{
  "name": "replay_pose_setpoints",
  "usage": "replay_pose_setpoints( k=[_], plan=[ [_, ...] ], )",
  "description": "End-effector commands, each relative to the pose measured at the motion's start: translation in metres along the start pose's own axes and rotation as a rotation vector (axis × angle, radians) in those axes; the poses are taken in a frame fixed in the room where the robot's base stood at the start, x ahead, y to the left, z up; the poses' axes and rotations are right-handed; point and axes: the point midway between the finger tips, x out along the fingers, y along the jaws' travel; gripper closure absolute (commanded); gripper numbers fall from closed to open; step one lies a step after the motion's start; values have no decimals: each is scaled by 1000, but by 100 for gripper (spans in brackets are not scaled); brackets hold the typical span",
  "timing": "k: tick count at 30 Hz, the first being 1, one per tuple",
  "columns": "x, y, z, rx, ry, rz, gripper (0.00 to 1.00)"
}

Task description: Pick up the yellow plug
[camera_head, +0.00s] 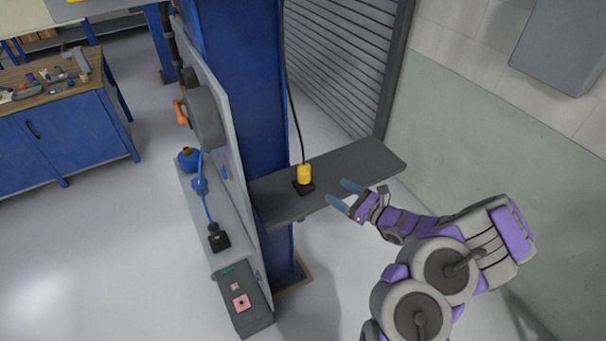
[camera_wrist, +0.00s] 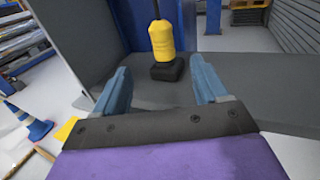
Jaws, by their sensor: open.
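The yellow plug (camera_head: 304,173) stands upright in a black socket block (camera_head: 304,187) on a dark grey shelf (camera_head: 355,160). A black cable (camera_head: 289,90) runs up from its top. My gripper (camera_head: 345,194) is open and empty, to the right of the plug in the head view and apart from it. In the wrist view the plug (camera_wrist: 162,42) and its black block (camera_wrist: 166,69) lie beyond the blue fingertips (camera_wrist: 161,84), roughly centred between them. Nothing hides the plug.
A grey upright panel (camera_head: 215,120) stands left of the shelf against a blue column (camera_head: 240,80). It carries a blue cable and a second black block (camera_head: 218,238). A shutter (camera_head: 345,60) rises behind the shelf. The shelf's right part is bare.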

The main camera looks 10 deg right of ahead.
Motion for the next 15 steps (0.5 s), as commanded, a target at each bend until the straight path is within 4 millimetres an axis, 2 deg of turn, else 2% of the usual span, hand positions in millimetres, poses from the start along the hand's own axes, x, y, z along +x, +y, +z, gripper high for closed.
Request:
replay_pose_setpoints(
  k=[15],
  plan=[
    [97,2,0,-4,0,8,27]
  ],
)
